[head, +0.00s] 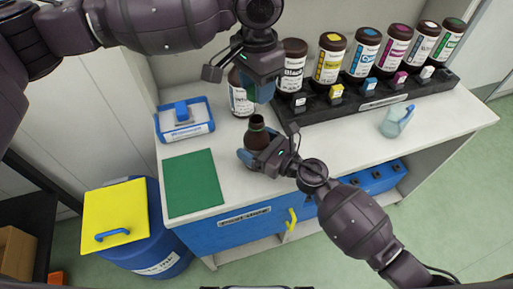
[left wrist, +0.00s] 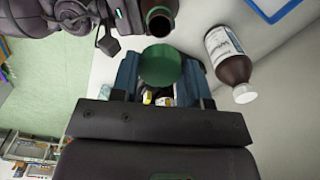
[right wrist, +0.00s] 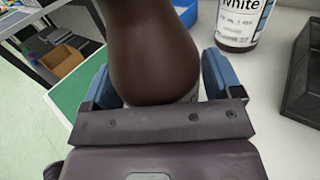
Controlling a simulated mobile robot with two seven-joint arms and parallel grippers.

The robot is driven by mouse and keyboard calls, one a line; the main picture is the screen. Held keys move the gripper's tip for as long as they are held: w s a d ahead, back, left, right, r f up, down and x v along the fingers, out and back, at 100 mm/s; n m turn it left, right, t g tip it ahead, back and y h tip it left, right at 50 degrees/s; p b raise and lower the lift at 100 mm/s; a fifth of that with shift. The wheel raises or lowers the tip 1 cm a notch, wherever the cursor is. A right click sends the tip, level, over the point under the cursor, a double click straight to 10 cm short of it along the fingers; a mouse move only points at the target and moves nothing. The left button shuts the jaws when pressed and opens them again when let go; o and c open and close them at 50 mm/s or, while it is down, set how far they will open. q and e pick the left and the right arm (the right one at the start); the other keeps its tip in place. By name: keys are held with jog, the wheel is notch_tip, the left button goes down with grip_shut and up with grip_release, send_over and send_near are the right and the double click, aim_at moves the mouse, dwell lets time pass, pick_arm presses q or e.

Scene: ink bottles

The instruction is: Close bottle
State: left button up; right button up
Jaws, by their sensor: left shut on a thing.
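A dark brown bottle (head: 256,136) stands uncapped on the white counter, and its open mouth also shows in the left wrist view (left wrist: 160,22). My left gripper (head: 260,86) is shut on a round green cap (left wrist: 160,65) and holds it above and beside the bottle's mouth, apart from it. My right gripper (head: 260,147) is low at the bottle, with its blue fingers on either side of it. The bottle fills the gap in the right wrist view (right wrist: 155,55) and hides the inner finger faces, so I cannot tell whether they press on it.
A white-labelled bottle (head: 240,98) stands close behind my left gripper. A black rack (head: 350,102) with several ink bottles runs along the back. A blue tray (head: 184,120), a green mat (head: 193,183) and a glass beaker (head: 396,119) lie on the counter (head: 340,150).

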jog(key=c, duration=1.1)
pick_arm(q)
jog(key=shift+f, duration=2.5)
pick_arm(e)
jog(key=shift+o, duration=0.2)
pick_arm(q)
jog(key=shift+f, duration=0.9)
jog(key=shift+f, duration=0.6)
